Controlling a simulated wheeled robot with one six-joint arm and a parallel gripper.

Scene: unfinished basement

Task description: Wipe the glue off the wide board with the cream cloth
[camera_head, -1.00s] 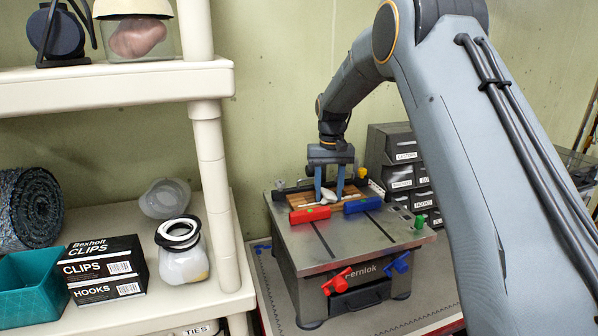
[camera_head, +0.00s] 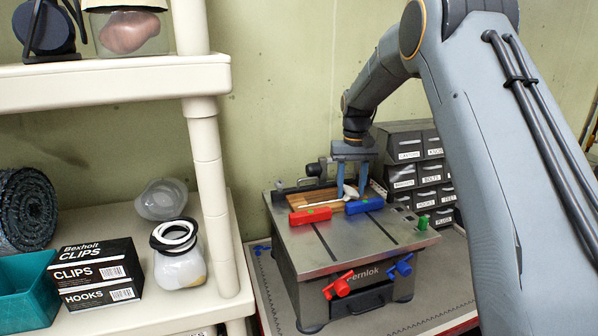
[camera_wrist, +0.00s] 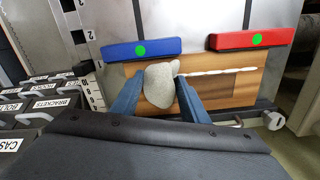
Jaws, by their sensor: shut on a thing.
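My gripper (camera_head: 352,194) is shut on the cream cloth (camera_wrist: 160,84), a rounded off-white bundle between its blue fingers. In the head view the cloth (camera_head: 351,190) is low over the right part of the wide board (camera_head: 322,194). The brown striped board (camera_wrist: 225,88) lies on the metal machine top. A thin white line of glue (camera_wrist: 218,72) runs along the board from beside the cloth towards the right in the wrist view. The cloth appears to touch the board, but its underside is hidden. The fingers hide part of the board.
A red block (camera_head: 310,215) and a blue block (camera_head: 364,205) sit along the board's front edge. Labelled drawers (camera_head: 408,145) stand to the right of the machine (camera_head: 345,245). A cream shelf post (camera_head: 208,150) rises on the left.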

